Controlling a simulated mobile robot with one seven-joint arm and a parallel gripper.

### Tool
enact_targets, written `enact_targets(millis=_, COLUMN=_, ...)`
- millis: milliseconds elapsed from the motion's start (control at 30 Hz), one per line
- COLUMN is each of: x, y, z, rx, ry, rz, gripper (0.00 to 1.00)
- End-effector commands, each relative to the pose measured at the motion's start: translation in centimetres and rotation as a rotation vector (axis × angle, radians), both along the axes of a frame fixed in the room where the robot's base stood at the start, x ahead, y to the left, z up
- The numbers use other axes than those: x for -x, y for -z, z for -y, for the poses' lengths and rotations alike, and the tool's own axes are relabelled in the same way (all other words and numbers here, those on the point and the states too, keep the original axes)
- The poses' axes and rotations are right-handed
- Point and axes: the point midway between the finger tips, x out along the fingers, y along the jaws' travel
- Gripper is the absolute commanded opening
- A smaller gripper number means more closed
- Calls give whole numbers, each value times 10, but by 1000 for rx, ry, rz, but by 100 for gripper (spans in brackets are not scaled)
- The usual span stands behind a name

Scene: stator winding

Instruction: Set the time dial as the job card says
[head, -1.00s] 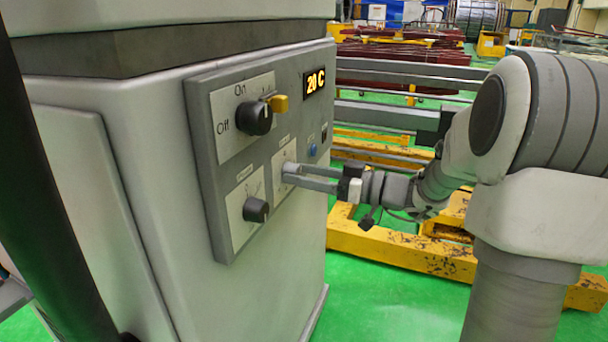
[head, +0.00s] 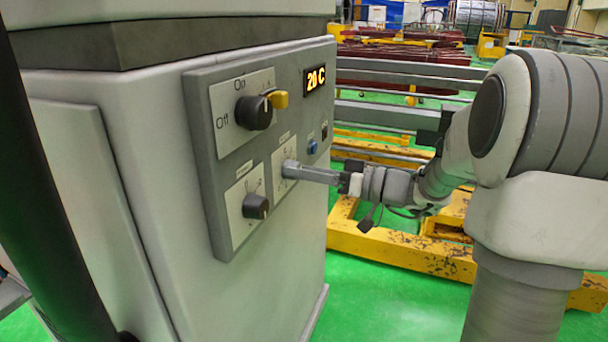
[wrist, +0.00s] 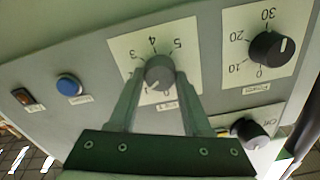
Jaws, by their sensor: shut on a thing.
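My gripper (wrist: 158,110) is shut on a grey round dial (wrist: 160,73) on a white plate in the wrist view, one finger on each side. The plate's scale shows 3, 4 and 5, seen tilted; its label is too small to read. In the head view my gripper (head: 288,168) reaches the panel from the right and largely hides this dial. A black dial (wrist: 271,48) with a scale including 10, 20 and 30 is beside it in the wrist view; it also shows in the head view (head: 256,206). I cannot read which is labelled time. No job card shows.
A larger black On/Off knob (head: 253,112) with a yellow part (head: 278,99) and a display reading 20 C (head: 315,78) are above the gripper. A blue button (wrist: 69,85) and a red switch (wrist: 25,97) are on the panel. Yellow rails (head: 400,245) stand behind my arm.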

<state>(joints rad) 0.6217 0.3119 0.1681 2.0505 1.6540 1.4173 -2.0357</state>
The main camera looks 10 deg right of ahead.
Motion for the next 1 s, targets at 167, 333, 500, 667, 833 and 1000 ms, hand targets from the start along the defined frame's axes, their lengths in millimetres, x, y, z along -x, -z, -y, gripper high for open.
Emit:
enact_targets(millis=167, x=0, y=1, z=0, rx=-95, ry=-1, rz=-131, gripper=0)
enact_targets(millis=333, x=0, y=1, z=0, rx=-189, ry=-1, rz=-262, gripper=0)
enact_targets(millis=500, x=0, y=0, z=0, rx=-285, ry=-1, rz=-394, gripper=0)
enact_targets(millis=667, x=0, y=0, z=0, rx=-375, ry=-2, rz=-519, gripper=0)
enact_targets(millis=833, x=0, y=-1, z=0, rx=-470, ry=-1, rz=-650, gripper=0)
enact_targets(millis=1000, x=0, y=-1, z=1, rx=-565, ry=0, rz=-781, gripper=0)
